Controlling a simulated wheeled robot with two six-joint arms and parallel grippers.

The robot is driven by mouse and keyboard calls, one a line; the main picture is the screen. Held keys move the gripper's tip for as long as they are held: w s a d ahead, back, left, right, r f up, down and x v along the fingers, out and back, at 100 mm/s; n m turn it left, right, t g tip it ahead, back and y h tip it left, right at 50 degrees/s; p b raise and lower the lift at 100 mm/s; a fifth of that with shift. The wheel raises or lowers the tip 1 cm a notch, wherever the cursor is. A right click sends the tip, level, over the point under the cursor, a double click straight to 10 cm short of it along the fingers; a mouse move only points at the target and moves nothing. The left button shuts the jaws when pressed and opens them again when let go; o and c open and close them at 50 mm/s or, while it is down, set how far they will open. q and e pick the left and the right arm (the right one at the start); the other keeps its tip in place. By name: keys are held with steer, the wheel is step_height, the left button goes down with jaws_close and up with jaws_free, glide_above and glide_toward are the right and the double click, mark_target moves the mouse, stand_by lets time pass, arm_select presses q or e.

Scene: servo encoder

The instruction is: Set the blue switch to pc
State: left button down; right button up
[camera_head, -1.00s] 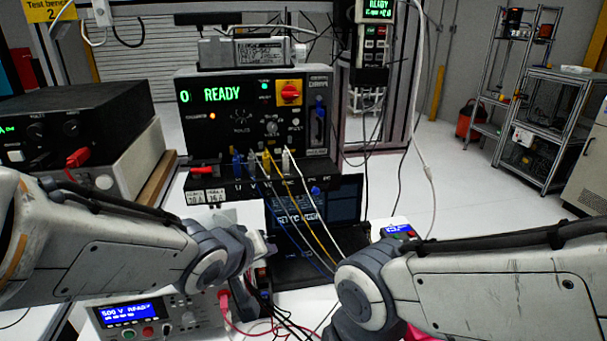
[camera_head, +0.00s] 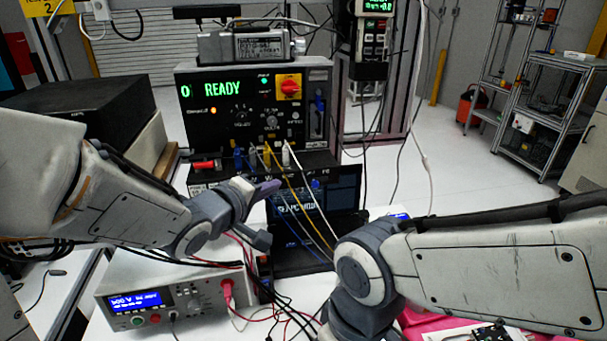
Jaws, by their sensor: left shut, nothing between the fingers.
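A small blue switch (camera_head: 315,184) is at the right end of the black lower ledge on the front of the test unit (camera_head: 220,125). Its setting and labels are too small to read. My left gripper (camera_head: 268,188) is shut and empty, in front of the ledge. Its fingertips point right, towards the switch, with a gap in the picture between them. The unit's green display reads READY. My right arm (camera_head: 365,275) reaches in from the right, but its gripper is out of view.
Blue, yellow and white cables hang from the ledge beside my left gripper. A dark laptop (camera_head: 345,200) stands below and behind them. A bench supply (camera_head: 175,295) with red and black leads is at the lower left. A pink thing (camera_head: 420,325) is at the bottom right.

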mark_target(315, 183)
arm_select(q)
steer(key=w+d+f, duration=0.1)
steer(key=w+d, duration=0.1)
steer(key=w+d+f+p, duration=0.1)
steer(key=w+d, duration=0.1)
steer(key=w, duration=0.1)
steer(key=w+d+f, duration=0.2)
steer(key=shift+w+d+p, duration=0.15)
steer(key=shift+p, duration=0.15)
steer(key=shift+d+f, duration=0.15)
steer(key=d, duration=0.1)
steer(key=d+b, duration=0.1)
steer(key=d, duration=0.1)
steer(key=shift+w, duration=0.35)
steer(key=shift+a, duration=0.1)
